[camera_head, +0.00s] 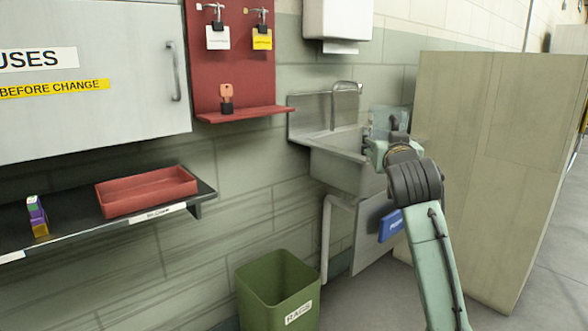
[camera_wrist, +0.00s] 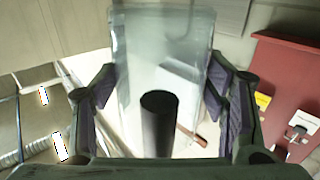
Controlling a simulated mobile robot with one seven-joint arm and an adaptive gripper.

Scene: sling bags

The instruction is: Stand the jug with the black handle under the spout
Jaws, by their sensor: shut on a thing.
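The jug is a clear, see-through vessel (camera_head: 385,118) in the head view, at the right end of the sink. In the wrist view the jug (camera_wrist: 160,45) rises between my fingers, with its black handle (camera_wrist: 158,125) towards the camera. My gripper (camera_head: 377,148) is shut on the jug; in the wrist view its fingers (camera_wrist: 160,88) flank the handle. The spout (camera_head: 348,86) curves out from the wall over the metal sink (camera_head: 345,165), left of the jug. The jug looks roughly upright. My gripper hides its lower part, so I cannot tell whether it touches the sink.
A tall beige partition (camera_head: 490,160) stands close on the right of my arm. A red key board (camera_head: 235,60) and a paper dispenser (camera_head: 337,20) hang on the wall. A green bin (camera_head: 277,290) stands below. A shelf holds a red tray (camera_head: 147,190).

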